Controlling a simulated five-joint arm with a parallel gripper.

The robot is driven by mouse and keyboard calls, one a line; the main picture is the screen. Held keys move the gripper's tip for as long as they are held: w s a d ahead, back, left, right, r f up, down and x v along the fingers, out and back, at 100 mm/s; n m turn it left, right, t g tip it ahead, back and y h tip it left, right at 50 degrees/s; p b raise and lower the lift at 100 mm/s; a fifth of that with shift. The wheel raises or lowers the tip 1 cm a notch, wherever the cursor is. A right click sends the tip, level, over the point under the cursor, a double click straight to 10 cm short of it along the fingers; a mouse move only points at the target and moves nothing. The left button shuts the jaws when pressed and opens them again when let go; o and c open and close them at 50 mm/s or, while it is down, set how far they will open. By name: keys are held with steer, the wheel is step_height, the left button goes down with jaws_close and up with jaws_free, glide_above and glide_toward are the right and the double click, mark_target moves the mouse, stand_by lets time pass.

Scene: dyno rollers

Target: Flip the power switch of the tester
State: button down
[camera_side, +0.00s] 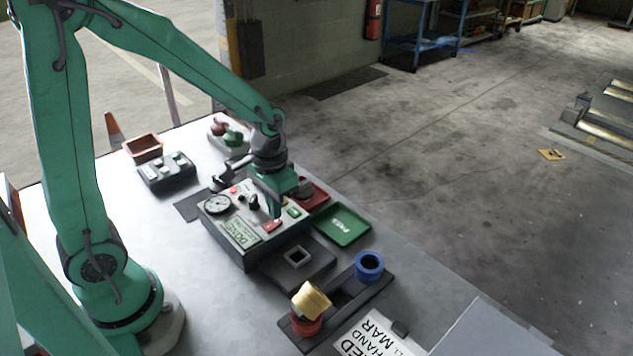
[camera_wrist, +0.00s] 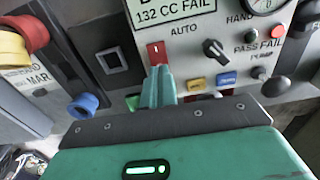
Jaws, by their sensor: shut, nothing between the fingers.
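The tester (camera_side: 225,240) is a dark box with a light panel carrying a round gauge (camera_side: 217,204), a display and several controls. A red rocker switch (camera_side: 271,226) with a white mark sits near the display; it looks like the power switch. It also shows in the wrist view (camera_wrist: 156,53), just beyond the fingertips. My gripper (camera_side: 275,212) is shut and empty, pointing down over the panel close to this switch. In the wrist view my fingertips (camera_wrist: 158,72) overlap the switch's near edge; I cannot tell whether they touch it. The black selector knob (camera_wrist: 214,48) is to the right.
A green tray (camera_side: 342,225) and a red tray (camera_side: 316,193) lie behind the tester. A black block with a square hole (camera_side: 298,257) adjoins it. A grey button box (camera_side: 167,172) is at left.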

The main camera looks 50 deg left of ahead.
mark_target(273, 222)
steer(key=shift+f, duration=0.8)
stand_by(0.7)
steer(key=shift+r, duration=3.5)
steer(key=shift+r, duration=0.1)
steer(key=s+r+t, duration=0.5)
steer(key=s+r, duration=0.5)
steer(key=shift+a+r+t, duration=0.2)
steer(key=shift+a+t, duration=0.1)
steer(key=shift+a, duration=0.1)
